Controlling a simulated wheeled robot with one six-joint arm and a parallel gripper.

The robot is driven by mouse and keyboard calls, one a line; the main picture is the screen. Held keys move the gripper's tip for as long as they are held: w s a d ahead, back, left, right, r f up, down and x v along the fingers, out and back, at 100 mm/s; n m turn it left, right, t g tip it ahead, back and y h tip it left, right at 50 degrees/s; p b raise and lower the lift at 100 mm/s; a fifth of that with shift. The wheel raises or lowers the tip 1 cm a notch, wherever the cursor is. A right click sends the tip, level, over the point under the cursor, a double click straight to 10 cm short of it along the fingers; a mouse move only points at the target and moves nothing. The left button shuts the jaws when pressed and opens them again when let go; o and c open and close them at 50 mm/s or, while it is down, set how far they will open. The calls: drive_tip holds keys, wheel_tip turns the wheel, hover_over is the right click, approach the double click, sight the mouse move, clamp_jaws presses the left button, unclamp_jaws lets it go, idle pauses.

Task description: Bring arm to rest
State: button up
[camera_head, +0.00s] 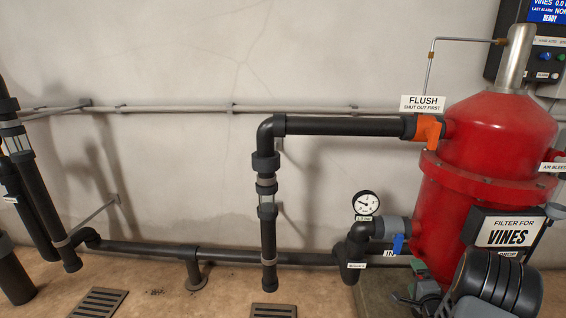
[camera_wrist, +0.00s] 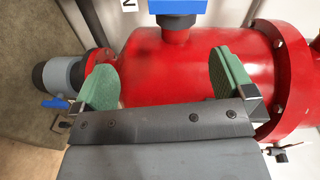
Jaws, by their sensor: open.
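My gripper (camera_wrist: 165,80) shows in the wrist view with its two green-padded fingers spread apart and nothing between them. The red filter tank (camera_wrist: 190,75) fills the view behind the fingers; I cannot tell how far off it is. In the head view my dark, ribbed arm (camera_head: 497,284) is at the lower right, in front of the lower part of the red tank (camera_head: 490,130). The green part of my gripper (camera_head: 424,272) shows just left of it, beside the tank's lower left side. My arm hides part of the tank's base.
A blue-handled inlet valve (camera_head: 399,244) and a pressure gauge (camera_head: 366,203) are left of the tank. An orange flush valve handle (camera_head: 429,131) is above. A VINES sign (camera_head: 505,232) is close behind my arm. Black pipes (camera_head: 345,125) run along the wall; floor at left has grates (camera_head: 98,303).

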drive_tip(key=s+d+f+n+g+h, duration=0.1)
drive_tip(key=s+f+n+g+h, duration=0.1)
drive_tip(key=s+f+n+g, duration=0.35)
drive_tip(key=s+a+r+n+g+y+p, duration=0.1)
drive_tip(key=s+a+r+n+p, duration=0.3)
drive_tip(key=a+r, duration=0.6)
drive_tip(key=s+a+r+n+g+y+p, duration=0.2)
drive_tip(key=s+a+r+n+g+p, duration=0.2)
drive_tip(key=a+r+p, duration=0.5)
drive_tip(key=s+a+r+n+g+y+p, duration=0.1)
drive_tip(key=s+a+r+n+p, duration=0.4)
drive_tip(key=a+r, duration=0.7)
wheel_tip(320, 180, up, 8)
drive_tip(key=shift+s+a+r+g+y+p, duration=0.25)
drive_tip(key=shift+s+a+g+y+p, duration=0.1)
drive_tip(key=shift+s+g+p, duration=0.4)
drive_tip(key=shift+s, duration=0.1)
